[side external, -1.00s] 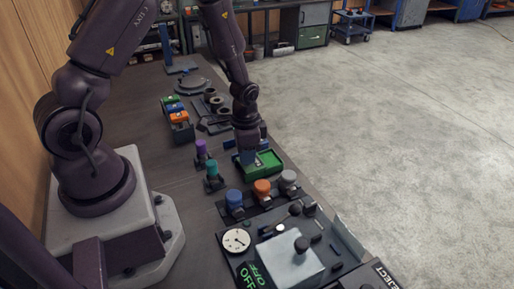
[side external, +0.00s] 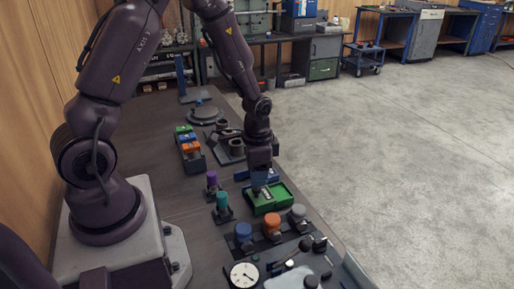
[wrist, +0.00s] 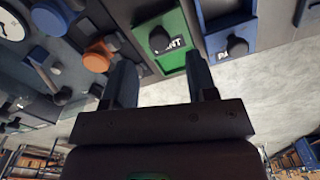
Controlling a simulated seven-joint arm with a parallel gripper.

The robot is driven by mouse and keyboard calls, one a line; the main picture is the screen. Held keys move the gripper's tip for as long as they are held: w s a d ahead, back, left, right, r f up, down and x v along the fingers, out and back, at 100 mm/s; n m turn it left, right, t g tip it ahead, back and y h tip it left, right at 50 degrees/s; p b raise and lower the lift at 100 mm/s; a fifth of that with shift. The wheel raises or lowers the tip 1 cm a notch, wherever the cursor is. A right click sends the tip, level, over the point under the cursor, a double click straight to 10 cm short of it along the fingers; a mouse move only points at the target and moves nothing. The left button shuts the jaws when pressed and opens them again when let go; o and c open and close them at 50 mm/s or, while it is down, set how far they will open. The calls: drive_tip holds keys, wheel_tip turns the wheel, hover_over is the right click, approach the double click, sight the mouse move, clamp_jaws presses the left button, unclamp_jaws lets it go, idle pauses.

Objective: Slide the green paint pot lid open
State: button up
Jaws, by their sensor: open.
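The green paint pot (side external: 280,197) is a green rectangular box on the bench, below my gripper in the side view. In the wrist view its green lid (wrist: 173,22) carries a dark knob (wrist: 160,40) and white lettering, partly hidden by the knob. My gripper (wrist: 161,80) is open and empty. Its two blue-grey fingers are apart, with the knob lying in line with the gap between them, just beyond the tips in the picture. In the side view my gripper (side external: 262,182) is over the left part of the pot, and the knob is hidden there.
A blue pot (wrist: 228,25) with a dark knob stands beside the green one. Blue (side external: 243,232), orange (side external: 272,222) and grey (side external: 297,212) knobs stand in front. Purple (side external: 212,180) and teal (side external: 222,200) knobs are to the left. A dial (side external: 243,275) is nearer the camera.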

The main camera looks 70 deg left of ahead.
wheel_tip(320, 180, up, 8)
drive_tip(key=shift+r, duration=0.25)
idle(0.4)
drive_tip(key=s+d+r+n+t, duration=0.1)
drive_tip(key=s+d+r+t, duration=0.1)
drive_tip(key=s+r, duration=0.2)
drive_tip(key=s+d+r+n+t, duration=0.1)
drive_tip(key=s+d+r, duration=0.2)
drive_tip(key=r, duration=0.4)
drive_tip(key=s+d+r+n+t, duration=0.1)
drive_tip(key=s+d+r+t, duration=0.1)
drive_tip(key=s+r, duration=0.3)
drive_tip(key=shift+d+r+t, duration=0.3)
drive_tip(key=shift+d+r, duration=0.35)
drive_tip(key=shift+d, duration=0.1)
